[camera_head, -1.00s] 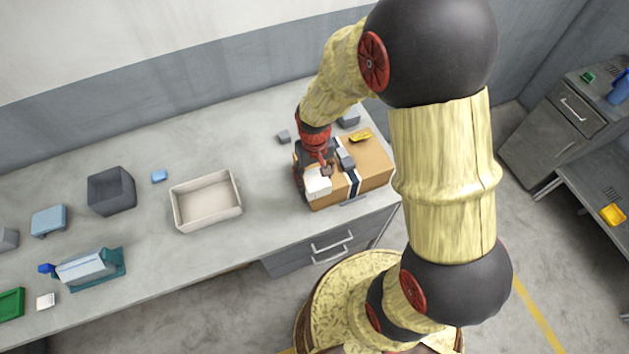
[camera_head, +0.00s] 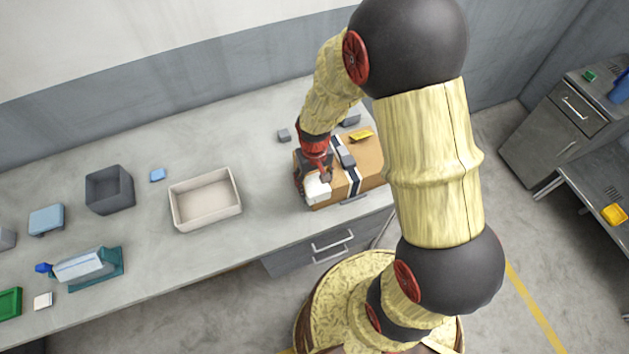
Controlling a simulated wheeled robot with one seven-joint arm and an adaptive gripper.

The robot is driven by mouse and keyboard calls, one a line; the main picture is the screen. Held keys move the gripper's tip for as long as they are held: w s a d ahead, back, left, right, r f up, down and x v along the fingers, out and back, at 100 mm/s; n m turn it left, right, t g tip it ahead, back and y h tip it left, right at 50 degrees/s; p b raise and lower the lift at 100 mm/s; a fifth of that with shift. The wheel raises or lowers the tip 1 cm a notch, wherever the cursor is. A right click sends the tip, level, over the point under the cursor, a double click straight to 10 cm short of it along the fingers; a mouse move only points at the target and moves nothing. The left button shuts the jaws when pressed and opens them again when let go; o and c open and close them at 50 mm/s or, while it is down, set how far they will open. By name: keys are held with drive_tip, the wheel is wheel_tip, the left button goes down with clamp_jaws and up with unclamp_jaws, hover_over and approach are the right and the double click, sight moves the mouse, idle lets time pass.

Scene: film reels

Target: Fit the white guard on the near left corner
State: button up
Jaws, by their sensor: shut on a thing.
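The cardboard box (camera_head: 369,174) sits near the bench's front edge, with a dark and white strap (camera_head: 353,183) around it. The white guard (camera_head: 317,190) is at the box's near left corner. My gripper (camera_head: 318,179) is over that corner, shut on the white guard. The gripper and wrist hide part of the guard and the box's left side. I cannot tell whether the guard sits fully against the corner.
A beige tray (camera_head: 236,212) stands left of the box on the grey bench. A grey bin (camera_head: 109,190), a small blue block (camera_head: 157,175) and a tape dispenser (camera_head: 85,266) are farther left. A small grey block (camera_head: 284,135) lies behind the box. Bare bench separates tray and box.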

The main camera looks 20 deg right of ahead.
drive_tip(key=o, duration=1.1)
drive_tip(key=shift+o, duration=0.2)
drive_tip(key=shift+r, duration=0.1)
wheel_tip(320, 180, up, 13)
drive_tip(key=p, duration=0.2)
wheel_tip(320, 180, up, 11)
drive_tip(key=t, duration=0.2)
hover_over(315, 182)
drive_tip(key=s, duration=0.3)
drive_tip(key=s+r+t, duration=0.3)
drive_tip(key=s+r, duration=0.7)
drive_tip(key=s, duration=0.1)
drive_tip(key=shift+r+t, duration=0.3)
drive_tip(key=shift+r, duration=0.05)
drive_tip(key=shift+f+b, duration=0.1)
drive_tip(key=shift+b, duration=0.2)
wheel_tip(315, 182, down, 15)
drive_tip(key=b, duration=1.4)
drive_tip(key=shift+r+b, duration=0.2)
drive_tip(key=shift+b, duration=0.15)
